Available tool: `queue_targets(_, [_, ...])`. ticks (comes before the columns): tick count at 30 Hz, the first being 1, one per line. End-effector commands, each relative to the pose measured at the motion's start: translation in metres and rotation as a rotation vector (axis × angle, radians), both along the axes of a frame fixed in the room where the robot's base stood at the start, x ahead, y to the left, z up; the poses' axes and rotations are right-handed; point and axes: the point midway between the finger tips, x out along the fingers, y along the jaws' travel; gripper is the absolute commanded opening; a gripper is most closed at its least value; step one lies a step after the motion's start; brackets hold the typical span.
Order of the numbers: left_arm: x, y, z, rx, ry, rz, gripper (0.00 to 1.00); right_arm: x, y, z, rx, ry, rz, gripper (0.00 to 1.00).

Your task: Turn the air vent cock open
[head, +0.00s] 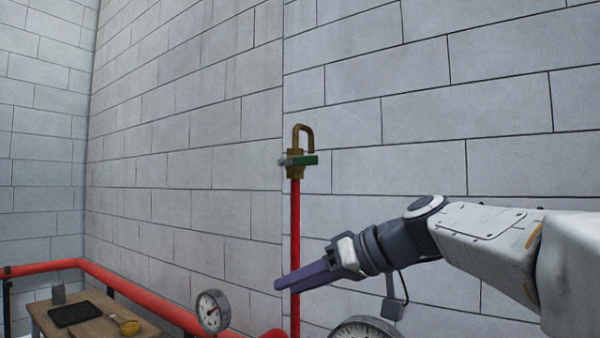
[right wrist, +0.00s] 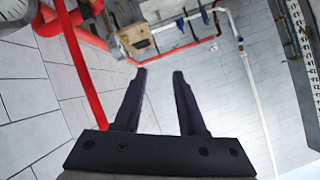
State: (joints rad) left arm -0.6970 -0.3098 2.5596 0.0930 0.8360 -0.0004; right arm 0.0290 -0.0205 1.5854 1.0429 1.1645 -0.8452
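The air vent cock (head: 295,164) is a brass fitting with a hooked outlet on top of a thin upright red pipe (head: 295,230) by the wall. My right gripper (head: 281,283) is well below the cock, pointing left, and appears in front of the red pipe. In the right wrist view its two fingers (right wrist: 159,75) stand apart with nothing between them. I cannot make out the cock in the right wrist view. My left gripper is not in view.
A round gauge (head: 213,311) stands below left of my right gripper, and another gauge (head: 366,329) is below my arm. A thick red pipe (head: 140,295) runs along the left. A wooden table (head: 45,322) holds a dark tray and a yellow item. Space around the cock is clear.

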Motion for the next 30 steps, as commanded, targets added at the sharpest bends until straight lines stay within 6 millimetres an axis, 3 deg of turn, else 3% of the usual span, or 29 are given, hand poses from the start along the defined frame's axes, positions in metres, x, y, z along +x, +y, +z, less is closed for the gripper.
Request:
queue_targets(1, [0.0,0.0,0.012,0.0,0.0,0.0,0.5,0.02,-0.024,0.052,0.048,-0.121,-0.019,0.4])
queue_targets(3, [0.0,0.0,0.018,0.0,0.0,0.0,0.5,0.033,-0.049,0.106,0.094,-0.28,-0.021,0.4])
queue_targets(6, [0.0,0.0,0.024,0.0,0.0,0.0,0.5,0.038,-0.077,0.163,0.125,-0.469,-0.019,0.4])
queue_targets(9, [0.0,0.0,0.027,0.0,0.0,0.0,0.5,0.037,-0.095,0.197,0.137,-0.591,-0.016,0.4])
queue_targets(14, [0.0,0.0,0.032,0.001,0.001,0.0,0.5,0.038,-0.096,0.216,0.14,-0.661,-0.009,0.4])
queue_targets(30, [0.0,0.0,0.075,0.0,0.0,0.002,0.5,0.089,-0.025,0.216,0.141,-0.658,-0.008,0.4])
